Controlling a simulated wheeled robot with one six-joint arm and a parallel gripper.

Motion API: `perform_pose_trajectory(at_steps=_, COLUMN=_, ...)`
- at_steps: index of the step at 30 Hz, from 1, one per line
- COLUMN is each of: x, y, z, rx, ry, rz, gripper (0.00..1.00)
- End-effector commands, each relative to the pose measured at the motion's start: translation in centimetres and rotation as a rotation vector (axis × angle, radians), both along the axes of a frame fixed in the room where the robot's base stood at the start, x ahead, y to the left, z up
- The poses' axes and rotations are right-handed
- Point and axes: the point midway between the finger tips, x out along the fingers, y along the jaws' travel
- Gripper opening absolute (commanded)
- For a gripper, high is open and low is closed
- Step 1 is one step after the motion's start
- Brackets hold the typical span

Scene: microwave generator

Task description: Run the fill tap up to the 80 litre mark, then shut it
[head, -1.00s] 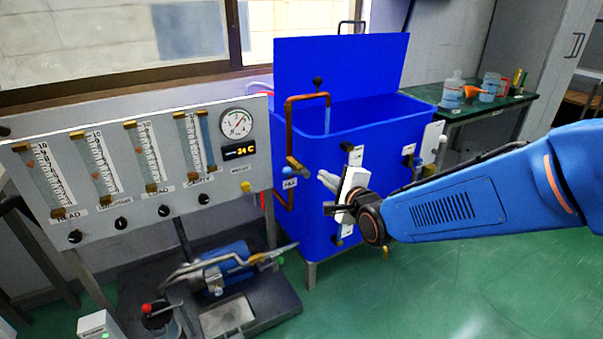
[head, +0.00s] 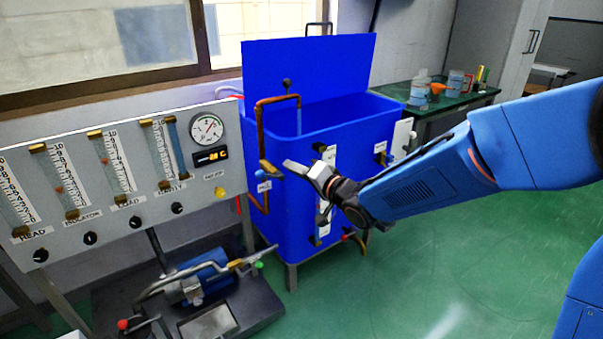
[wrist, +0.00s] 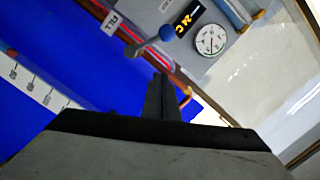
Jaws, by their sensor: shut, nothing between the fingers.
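The blue tank (head: 275,215) stands in the middle of the head view with its lid up. A copper fill pipe (head: 275,100) bends over its rim, and a pale stream shows below the spout. The fill tap's lever ends in a blue knob (head: 260,172) by the FILL label; the knob and lever also show in the wrist view (wrist: 166,32). My gripper (head: 288,165) is shut and empty, just right of the lever in the head view. In the wrist view its fingers (wrist: 160,95) are below the knob, apart from it. A white level scale (wrist: 40,88) shows there, its figures hard to read.
A gauge panel (head: 130,215) with flow tubes and a round dial (head: 206,130) stands left of the tank. A pump on a dark base (head: 245,300) lies on the floor below. A green bench (head: 455,103) with bottles is behind right. Green floor at right is clear.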

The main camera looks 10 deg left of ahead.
Motion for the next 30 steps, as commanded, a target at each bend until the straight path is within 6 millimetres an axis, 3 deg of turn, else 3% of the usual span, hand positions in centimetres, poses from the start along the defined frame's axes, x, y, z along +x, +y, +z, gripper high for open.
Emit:
perform_pose_trajectory(at_steps=6, x=2.2, y=3.2, z=-0.4, rx=-0.001, ry=0.001, rz=0.0, gripper=0.0)
perform_pose_trajectory(at_steps=12, x=0.5, y=4.9, z=-1.8, rx=0.0, ry=0.003, rz=0.001, gripper=0.0)
perform_pose_trajectory(at_steps=30, x=-0.3, y=5.7, z=-2.5, rx=0.0, ry=0.002, rz=-0.001, gripper=0.0)
